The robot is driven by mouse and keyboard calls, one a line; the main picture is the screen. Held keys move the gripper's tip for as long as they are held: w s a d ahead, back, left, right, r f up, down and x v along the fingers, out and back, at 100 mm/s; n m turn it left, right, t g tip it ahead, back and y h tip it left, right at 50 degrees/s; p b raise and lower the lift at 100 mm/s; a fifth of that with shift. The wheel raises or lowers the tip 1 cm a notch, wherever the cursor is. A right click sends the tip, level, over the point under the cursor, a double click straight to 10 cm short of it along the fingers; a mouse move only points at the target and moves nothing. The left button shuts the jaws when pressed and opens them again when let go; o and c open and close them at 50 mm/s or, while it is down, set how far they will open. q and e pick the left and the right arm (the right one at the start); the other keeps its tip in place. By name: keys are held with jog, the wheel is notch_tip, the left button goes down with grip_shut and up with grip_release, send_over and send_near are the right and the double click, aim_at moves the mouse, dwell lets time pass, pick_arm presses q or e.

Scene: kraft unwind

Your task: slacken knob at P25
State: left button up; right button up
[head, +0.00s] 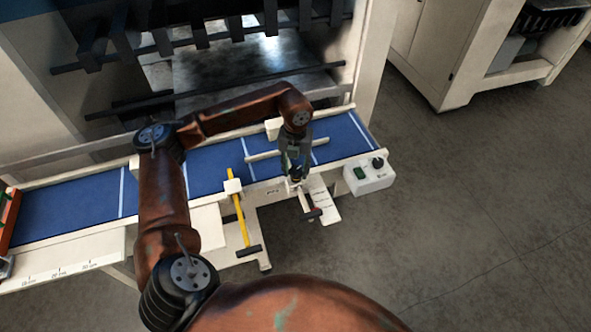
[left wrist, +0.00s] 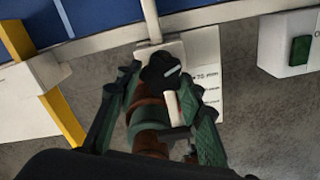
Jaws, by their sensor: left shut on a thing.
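A black knob (left wrist: 160,68) with a pale mark sits on a small white mount at the front edge of the blue belt table. My left gripper (head: 295,175) reaches down to this front edge in the head view, where its fingers hide the knob. In the left wrist view my left gripper (left wrist: 162,78) has one finger on each side of the knob and is shut on it. A white card (left wrist: 207,70) with small print, partly hidden by a finger, lies beside the knob. I cannot read P25 anywhere. My right gripper is not in view.
A yellow bar (head: 239,215) with a black end projects from the table front, left of the gripper. A white control box (head: 369,180) with a green button and black dial stands to the right. The blue belt (head: 80,205) runs behind. Grey floor lies open at right.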

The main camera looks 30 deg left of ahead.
aim_at(295, 172)
pick_arm(q)
jog(key=o, duration=0.8)
jog(key=shift+s+f, duration=0.15)
jog(key=shift+f, duration=0.15)
jog(key=o, duration=0.4)
jog(key=shift+r, duration=0.15)
jog(key=shift+c, duration=0.2)
jog(key=shift+r, duration=0.15)
notch_tip(295, 172, up, 12)
